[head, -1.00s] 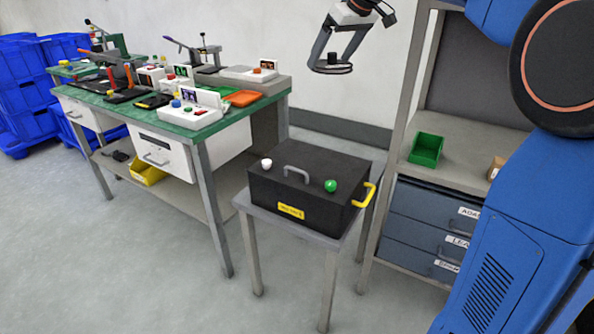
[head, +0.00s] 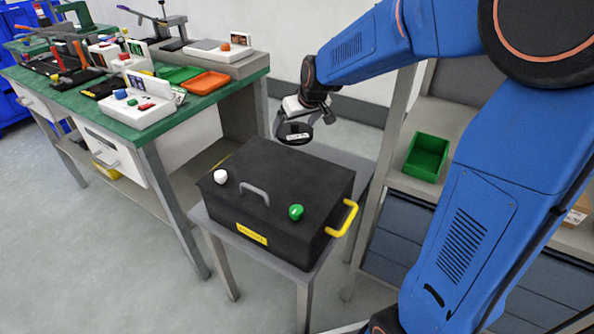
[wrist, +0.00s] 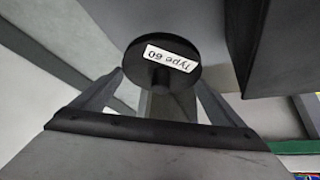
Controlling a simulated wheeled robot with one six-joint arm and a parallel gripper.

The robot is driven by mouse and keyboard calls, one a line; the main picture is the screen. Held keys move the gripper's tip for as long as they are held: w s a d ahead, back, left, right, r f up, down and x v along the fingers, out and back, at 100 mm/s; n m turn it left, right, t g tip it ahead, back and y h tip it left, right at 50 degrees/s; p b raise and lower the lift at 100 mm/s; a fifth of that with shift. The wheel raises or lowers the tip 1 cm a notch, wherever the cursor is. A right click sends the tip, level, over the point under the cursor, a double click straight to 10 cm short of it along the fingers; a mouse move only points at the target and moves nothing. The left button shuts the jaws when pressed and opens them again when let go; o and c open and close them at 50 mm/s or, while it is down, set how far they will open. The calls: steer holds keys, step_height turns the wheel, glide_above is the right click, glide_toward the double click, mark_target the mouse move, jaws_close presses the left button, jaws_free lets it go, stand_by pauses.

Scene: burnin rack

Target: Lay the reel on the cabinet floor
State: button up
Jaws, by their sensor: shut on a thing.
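The reel (head: 297,131) is a black disc with a white label; it also shows in the wrist view (wrist: 160,50), where the label reads "Type 60". The reel hangs above the back edge of a black box (head: 280,190) on a small grey table. The box top has a grey handle (head: 256,191) and its side a yellow handle (head: 343,218). No opening into the box is visible.
A white knob (head: 220,176) and a green knob (head: 295,212) stand up from the box top. A green-topped workbench (head: 60,118) with devices is at left. A shelf rack with a green bin (head: 427,157) stands at right, partly behind my arm.

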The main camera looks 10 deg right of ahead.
mark_target(302, 138)
steer(key=shift+f, duration=4.7)
steer(key=shift+f, duration=0.1)
steer(key=o, duration=0.8)
steer(key=shift+o, duration=0.2)
steer(key=shift+v, duration=6.25)
